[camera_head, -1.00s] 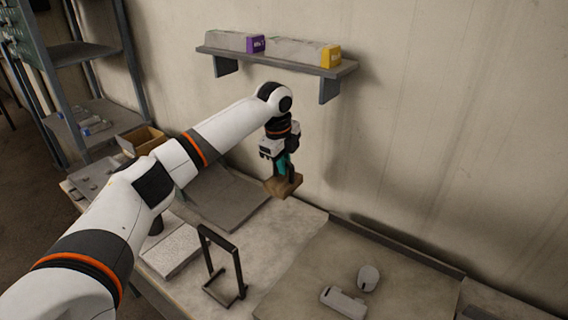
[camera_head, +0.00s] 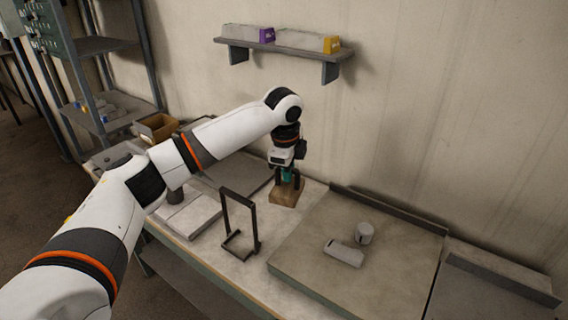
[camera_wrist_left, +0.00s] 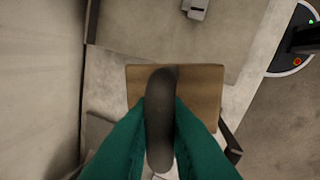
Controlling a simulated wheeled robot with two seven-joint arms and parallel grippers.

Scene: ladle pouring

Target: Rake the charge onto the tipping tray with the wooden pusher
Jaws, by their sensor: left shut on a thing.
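My left gripper (camera_head: 287,178) is shut on the upright handle of the wooden pusher, whose brown block (camera_head: 287,194) hangs low near the back left of a large grey board. In the left wrist view the green fingers pinch the dark handle (camera_wrist_left: 161,90), with the block (camera_wrist_left: 205,85) beyond it. Whether the block touches the worktop cannot be told. Two grey pieces, an oblong one (camera_head: 343,253) and a short round one (camera_head: 364,234), lie on the board (camera_head: 310,275), apart from the pusher. A grey tray-like piece (camera_head: 490,295) lies to the right. Which surface is the tipping tray is unclear.
A thin black frame (camera_head: 254,225) stands upright left of the board, close to the pusher. A low wall (camera_head: 390,208) edges the board's back. A wall shelf (camera_head: 290,52) with boxes hangs above. A flat grey sheet (camera_head: 235,170) lies behind my arm.

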